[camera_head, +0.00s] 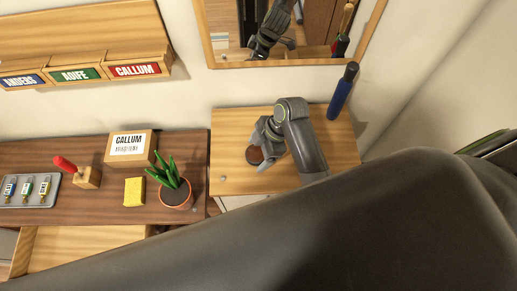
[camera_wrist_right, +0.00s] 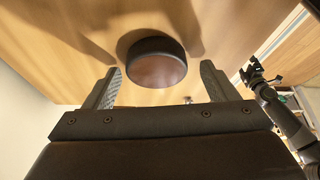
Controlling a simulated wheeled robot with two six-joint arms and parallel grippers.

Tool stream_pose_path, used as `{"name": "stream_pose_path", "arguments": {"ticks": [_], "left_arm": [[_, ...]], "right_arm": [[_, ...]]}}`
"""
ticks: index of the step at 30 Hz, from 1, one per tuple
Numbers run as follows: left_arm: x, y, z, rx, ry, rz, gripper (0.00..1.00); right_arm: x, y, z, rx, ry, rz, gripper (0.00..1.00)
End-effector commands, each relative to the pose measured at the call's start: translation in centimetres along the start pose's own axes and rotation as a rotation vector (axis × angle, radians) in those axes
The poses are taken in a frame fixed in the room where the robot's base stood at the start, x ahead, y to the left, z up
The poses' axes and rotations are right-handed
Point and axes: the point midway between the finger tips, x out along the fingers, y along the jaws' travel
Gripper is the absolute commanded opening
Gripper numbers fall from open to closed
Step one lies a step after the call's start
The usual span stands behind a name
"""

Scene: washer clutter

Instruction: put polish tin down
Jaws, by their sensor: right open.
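The polish tin (camera_head: 254,155) is a small, round, dark brown tin on the light wooden cabinet top (camera_head: 235,183). It also shows in the right wrist view (camera_wrist_right: 157,68), lying flat just beyond the fingers. My right gripper (camera_head: 263,150) is over the cabinet top at the tin. In the right wrist view its two fingers (camera_wrist_right: 160,85) are spread wide, with the tin between and ahead of them and a gap on each side. In the head view the gripper partly covers the tin.
A blue bottle (camera_head: 342,92) stands at the cabinet's back right. A mirror (camera_head: 297,63) on the wall reflects my arm. The darker table at left holds a potted plant (camera_head: 175,193), a yellow sponge (camera_head: 134,192), a CALLUM box (camera_head: 130,146) and a tray (camera_head: 42,190). The cabinet's front left is clear.

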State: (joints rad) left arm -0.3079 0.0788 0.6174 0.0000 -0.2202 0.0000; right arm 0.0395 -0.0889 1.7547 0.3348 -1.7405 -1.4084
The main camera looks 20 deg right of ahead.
Motion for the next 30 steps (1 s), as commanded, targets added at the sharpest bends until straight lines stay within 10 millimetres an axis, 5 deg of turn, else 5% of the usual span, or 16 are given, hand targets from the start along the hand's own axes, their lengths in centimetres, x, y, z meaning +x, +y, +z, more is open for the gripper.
{"name": "stream_pose_path", "arguments": {"ticks": [8,19,30], "left_arm": [[0.6,0.1,-0.7,0.001,0.009,0.000,1.00],[1.6,0.1,-0.7,0.002,0.012,0.000,1.00],[1.6,0.1,-0.7,0.002,0.012,0.000,1.00]], "right_arm": [[-1.5,0.1,0.1,-0.002,-0.001,0.004,0.80],[-6.7,0.1,0.1,-0.002,-0.001,0.004,0.80],[-7.6,0.0,0.0,0.000,0.000,0.000,0.80]]}}
